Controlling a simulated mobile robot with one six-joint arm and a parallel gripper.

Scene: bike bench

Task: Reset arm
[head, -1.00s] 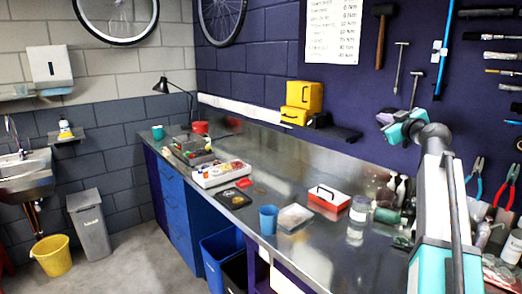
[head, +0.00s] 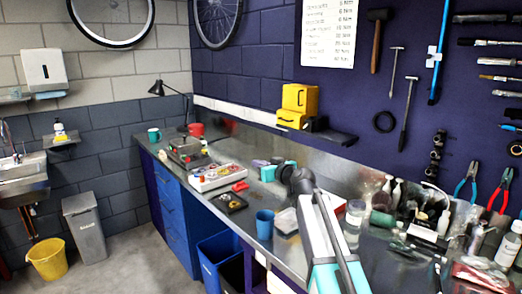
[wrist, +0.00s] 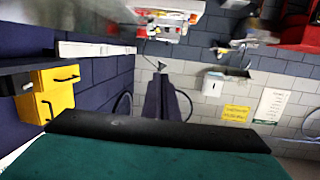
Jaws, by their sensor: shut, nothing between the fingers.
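My gripper (head: 261,164) shows in the head view over the middle of the bench, left of my arm's dark wrist joint. Its teal body points left, towards the far end of the bench. In the wrist view the narrow dark fingers (wrist: 166,98) stand together in the middle, shut and empty. The teal and black housing fills the bottom of that view. My arm rises from the lower middle of the head view and hides part of the bench top.
The metal bench (head: 283,250) carries a parts tray (head: 217,178), a blue cup (head: 264,224) and a clear jar (head: 354,215). Yellow bins (head: 299,98) sit on a wall shelf behind. Bottles and tools crowd the right end.

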